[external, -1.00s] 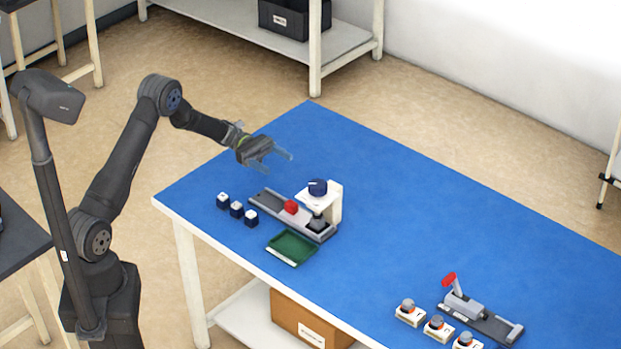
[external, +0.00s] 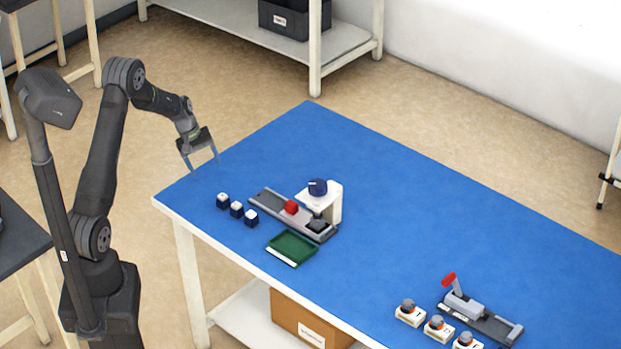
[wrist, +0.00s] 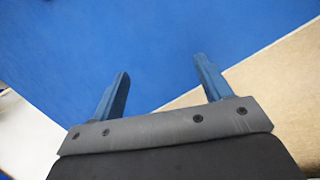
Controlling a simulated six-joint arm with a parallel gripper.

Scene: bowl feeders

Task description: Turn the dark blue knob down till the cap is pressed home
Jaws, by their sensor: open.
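The dark blue knob (external: 318,187) sits on top of a white press stand (external: 333,204) at the middle-left of the blue table. A dark piece (external: 317,225) rests on the grey rail (external: 268,202) under the press; I cannot tell whether it includes a cap. A red block (external: 291,207) sits on the rail left of the press. My gripper (external: 203,161) is open and empty, pointing down near the table's far left edge, well left of the knob.
Several dark blue blocks with white tops (external: 237,210) stand left of the rail. A green tray (external: 291,247) lies in front of it. A red-handled lever device (external: 465,305) and several white-based parts (external: 410,313) are at the front right. The table's far middle is clear.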

